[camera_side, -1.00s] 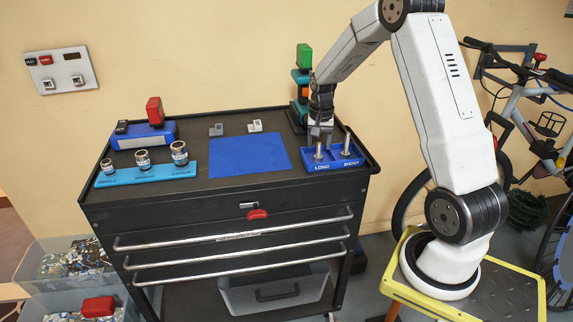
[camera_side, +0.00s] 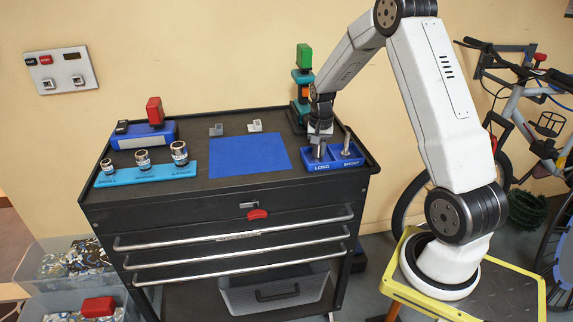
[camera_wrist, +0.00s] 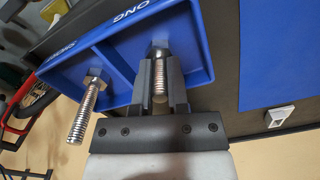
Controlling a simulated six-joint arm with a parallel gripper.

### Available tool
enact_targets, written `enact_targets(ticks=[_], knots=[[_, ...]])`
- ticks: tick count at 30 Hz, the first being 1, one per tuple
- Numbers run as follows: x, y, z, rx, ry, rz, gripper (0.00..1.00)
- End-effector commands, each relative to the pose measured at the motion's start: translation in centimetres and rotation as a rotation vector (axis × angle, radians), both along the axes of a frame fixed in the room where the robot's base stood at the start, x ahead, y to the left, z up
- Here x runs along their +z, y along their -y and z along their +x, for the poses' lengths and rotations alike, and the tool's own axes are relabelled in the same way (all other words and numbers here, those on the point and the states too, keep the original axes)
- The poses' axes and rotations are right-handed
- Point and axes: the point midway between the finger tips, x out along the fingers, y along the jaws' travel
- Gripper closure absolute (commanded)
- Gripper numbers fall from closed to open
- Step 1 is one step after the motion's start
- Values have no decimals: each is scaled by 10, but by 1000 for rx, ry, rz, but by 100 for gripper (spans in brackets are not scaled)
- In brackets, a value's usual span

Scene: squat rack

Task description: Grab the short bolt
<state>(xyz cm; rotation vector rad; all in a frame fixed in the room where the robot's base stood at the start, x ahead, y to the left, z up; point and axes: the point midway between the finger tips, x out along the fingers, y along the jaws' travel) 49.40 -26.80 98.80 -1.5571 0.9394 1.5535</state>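A blue tray (camera_side: 333,165) has two compartments, labelled LONG at left and SHORT at right in the side view. A silver bolt (camera_wrist: 159,80) stands in the LONG compartment and looks the shorter of the two. A second silver bolt (camera_side: 346,143) stands upright in the SHORT compartment and looks longer; it also shows in the wrist view (camera_wrist: 85,110). My gripper (camera_side: 319,150) is lowered over the LONG compartment. In the wrist view its fingers (camera_wrist: 159,72) lie one on each side of the shorter bolt, very close to it. Whether they grip it is unclear.
A blue mat (camera_side: 248,155) lies left of the tray on the black tool cart. A light-blue socket holder (camera_side: 146,175) is at far left. A teal and green device (camera_side: 302,85) stands behind the tray. Two small grey blocks sit behind the mat.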

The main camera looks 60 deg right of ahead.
Motion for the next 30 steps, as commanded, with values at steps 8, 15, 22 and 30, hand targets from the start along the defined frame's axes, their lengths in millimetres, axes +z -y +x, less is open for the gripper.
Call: enact_targets(ticks=[8,15,22,30], knots=[[0,0,0,0,0,-1,100],[4,0,0,0,0,-1,100],[23,1,1,-1,1,-2,100],[52,-7,-14,-1,1,-2,100]])
